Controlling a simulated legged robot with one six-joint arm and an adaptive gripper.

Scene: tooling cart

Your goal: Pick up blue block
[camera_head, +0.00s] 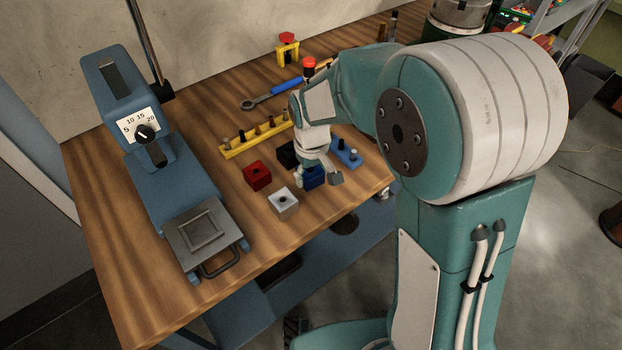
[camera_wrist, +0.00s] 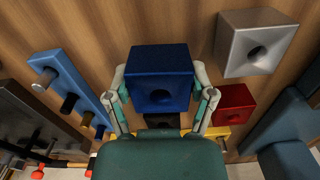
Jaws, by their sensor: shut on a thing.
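The blue block (camera_wrist: 160,76) is a dark blue cube with a round hole, between the two fingers of my gripper (camera_wrist: 161,93) in the wrist view. The fingers press on its left and right sides. In the head view the blue block (camera_head: 314,177) is partly hidden by my gripper (camera_head: 318,177). It is at or close to the wooden cart top; I cannot tell whether it touches the wood.
A red block (camera_head: 257,176), a silver block (camera_head: 283,203) and a black block (camera_head: 287,154) stand close by. A blue peg rack (camera_head: 346,153) is to the right, a yellow peg rack (camera_head: 257,140) behind.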

